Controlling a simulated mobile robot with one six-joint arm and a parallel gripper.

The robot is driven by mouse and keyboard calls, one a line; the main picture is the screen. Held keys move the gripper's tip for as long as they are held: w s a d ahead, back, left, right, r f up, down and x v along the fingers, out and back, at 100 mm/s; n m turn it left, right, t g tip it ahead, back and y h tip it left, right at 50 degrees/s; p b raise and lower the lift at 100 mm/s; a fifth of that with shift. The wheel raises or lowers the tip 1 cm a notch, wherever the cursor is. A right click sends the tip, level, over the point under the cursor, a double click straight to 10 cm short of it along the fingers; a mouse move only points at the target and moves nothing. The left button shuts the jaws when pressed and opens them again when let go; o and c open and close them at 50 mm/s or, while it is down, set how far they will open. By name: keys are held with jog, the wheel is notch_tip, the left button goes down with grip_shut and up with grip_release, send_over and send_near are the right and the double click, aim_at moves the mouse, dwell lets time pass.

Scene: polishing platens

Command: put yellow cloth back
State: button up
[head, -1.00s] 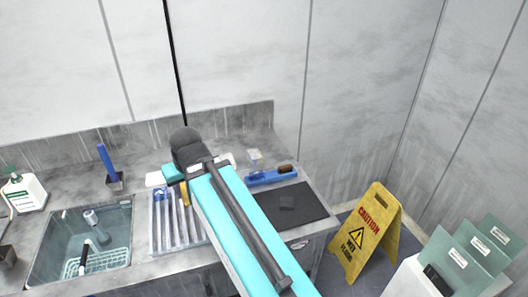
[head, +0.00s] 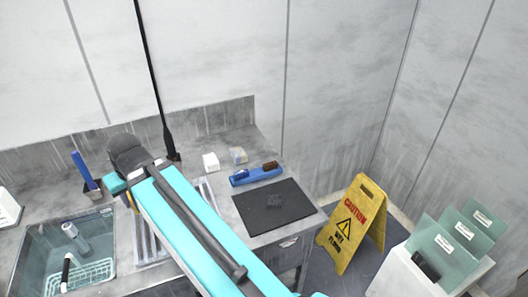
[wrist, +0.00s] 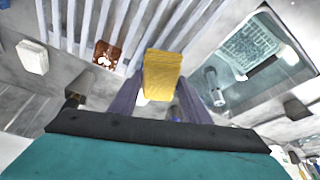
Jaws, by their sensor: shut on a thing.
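The yellow cloth (wrist: 163,72) shows in the wrist view as a folded, block-like piece. My gripper (wrist: 160,88) is shut on it, one finger at each side. In the head view my arm hides most of the gripper, and only a small yellow patch shows beside it. In the wrist view the cloth appears between a slatted rack (wrist: 128,22) and the sink (wrist: 262,85). The distance from cloth to counter cannot be told. The rack also shows partly in the head view (head: 149,240), behind my arm.
A brown piece (wrist: 107,55) lies at the rack. The sink (head: 38,243) holds a basket and bottle. A blue stick stands in a holder (head: 92,187). Right of my arm are a white block (head: 210,162), a blue tray (head: 243,180) and a dark mat (head: 290,215). A caution sign (head: 352,225) stands on the floor.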

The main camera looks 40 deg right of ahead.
jog(key=shift+d, duration=0.1)
jog(key=shift+m, duration=0.6)
jog(key=w+d, duration=0.1)
jog(key=d, duration=0.2)
jog(key=w+d, duration=0.2)
jog(key=d, duration=0.2)
jog(key=w+d, duration=0.1)
jog(key=d, duration=0.3)
jog(key=shift+w+d+r+b, duration=0.1)
jog(key=shift+w+d+b, duration=0.1)
jog(key=shift+b, duration=0.15)
jog(key=s+d+m+h+b, duration=0.1)
jog(key=s+d, duration=0.1)
jog(key=d, duration=1.9)
jog(key=s+d+m+b, duration=0.1)
jog(key=s+d+m, duration=0.1)
jog(key=d, duration=2)
jog(key=shift+s+d+r+h, duration=0.15)
jog(key=shift+s+r+h, duration=0.15)
jog(key=shift+h, duration=0.1)
jog(key=shift+f, duration=0.1)
jog(key=shift+f+p, duration=0.8)
jog(key=shift+f, duration=2.3)
jog(key=shift+f, duration=0.1)
